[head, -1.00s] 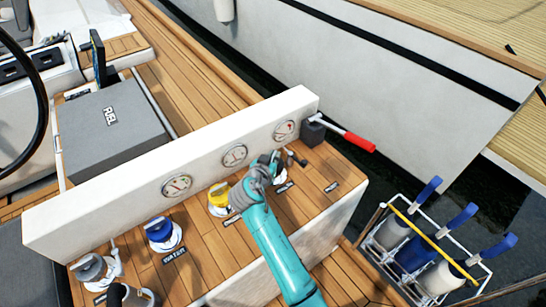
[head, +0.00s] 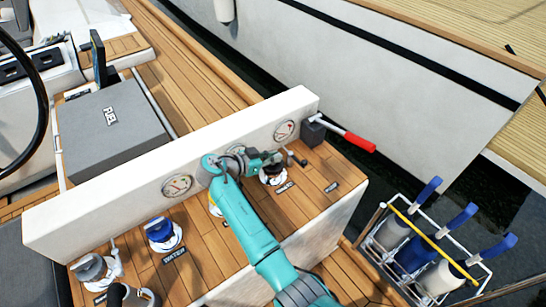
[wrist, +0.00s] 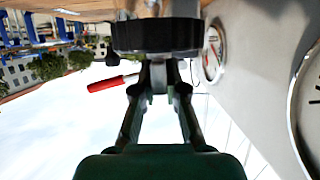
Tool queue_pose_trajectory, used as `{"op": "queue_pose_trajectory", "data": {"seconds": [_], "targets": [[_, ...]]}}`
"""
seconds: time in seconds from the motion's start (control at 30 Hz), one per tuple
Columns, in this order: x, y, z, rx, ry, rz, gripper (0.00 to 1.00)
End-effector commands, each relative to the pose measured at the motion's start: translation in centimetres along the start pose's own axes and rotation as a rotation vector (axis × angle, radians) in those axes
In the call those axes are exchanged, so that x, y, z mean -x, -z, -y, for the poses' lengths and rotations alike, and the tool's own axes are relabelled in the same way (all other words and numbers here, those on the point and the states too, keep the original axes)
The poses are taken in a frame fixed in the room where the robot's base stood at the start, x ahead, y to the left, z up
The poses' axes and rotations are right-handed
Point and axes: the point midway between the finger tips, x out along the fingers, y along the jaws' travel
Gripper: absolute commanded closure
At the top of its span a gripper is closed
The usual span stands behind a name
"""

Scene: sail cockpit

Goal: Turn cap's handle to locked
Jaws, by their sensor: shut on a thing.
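A dark cap on a pale round base (head: 272,177) sits at the right of the row on the wooden console top, beside a small label. My gripper (head: 278,159) lies across it from the left and hides its upper part. In the wrist view the black disc of the cap (wrist: 155,38) fills the upper middle. My gripper (wrist: 159,78) also shows there, shut on the cap's small grey handle (wrist: 158,76). The fingers hide most of the handle, so I cannot tell its exact angle.
A white panel with round gauges (head: 285,131) stands close behind the caps. A red-handled tool (head: 355,141) sticks out at its right end. A blue cap (head: 161,231) and a grey cap (head: 92,267) stand to the left. A wire rack with bottles (head: 420,250) hangs at the right.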

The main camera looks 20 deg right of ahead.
Motion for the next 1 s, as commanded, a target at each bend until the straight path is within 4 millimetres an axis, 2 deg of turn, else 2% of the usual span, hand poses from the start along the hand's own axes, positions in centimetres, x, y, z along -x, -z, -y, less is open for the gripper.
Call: {"op": "queue_pose_trajectory", "data": {"seconds": [0.43, 0.47, 0.5, 0.53, 0.57, 0.87, 1.0], "targets": [[-0.1, -0.4, -0.1, 0.003, -0.011, 0.005, 1.0], [-0.1, -0.4, -0.1, 0.003, -0.011, 0.005, 0.84], [-0.1, -0.4, -0.2, 0.003, -0.011, 0.005, 0.74], [-0.1, -0.4, -0.1, 0.003, -0.011, 0.005, 0.66], [-0.1, -0.4, -0.1, 0.003, -0.011, 0.005, 0.63], [0.0, -0.1, -0.1, -0.001, -0.009, 0.002, 0.63], [0.4, 0.9, 0.0, -0.002, -0.008, 0.002, 0.63]]}}
